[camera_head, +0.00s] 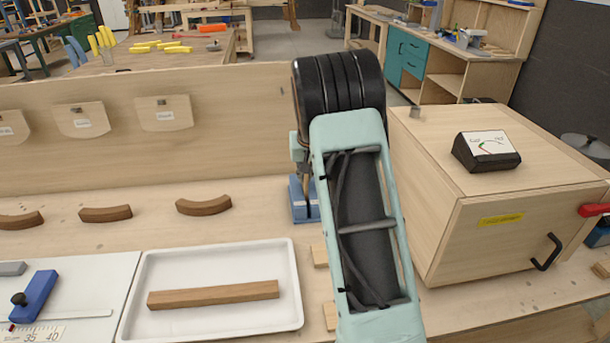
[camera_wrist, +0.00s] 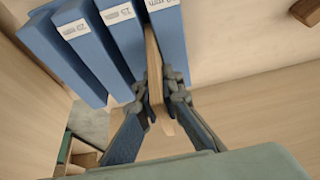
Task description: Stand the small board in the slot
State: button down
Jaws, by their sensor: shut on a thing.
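The small board (camera_wrist: 155,78), a thin piece of light wood, shows edge-on in the wrist view. My gripper (camera_wrist: 160,88) is shut on it, with one finger on each side. The board's far part lies in the narrow gap between two blue blocks (camera_wrist: 168,35) of the slotted holder. I cannot tell how deep it sits or whether it touches the bottom. In the head view part of the blue holder (camera_head: 298,205) shows left of my arm.
A wooden box (camera_head: 440,205) with a black meter (camera_head: 486,150) stands close right of my arm. A white tray (camera_head: 298,318) with a wooden strip (camera_head: 213,294) lies front left. Curved wooden pieces (camera_head: 204,205) lie before the upright back panel (camera_head: 235,120).

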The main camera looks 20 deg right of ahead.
jog(key=shift+f+b, duration=0.6)
jog(key=shift+f, duration=0.2)
jog(key=c, duration=2)
grip_release()
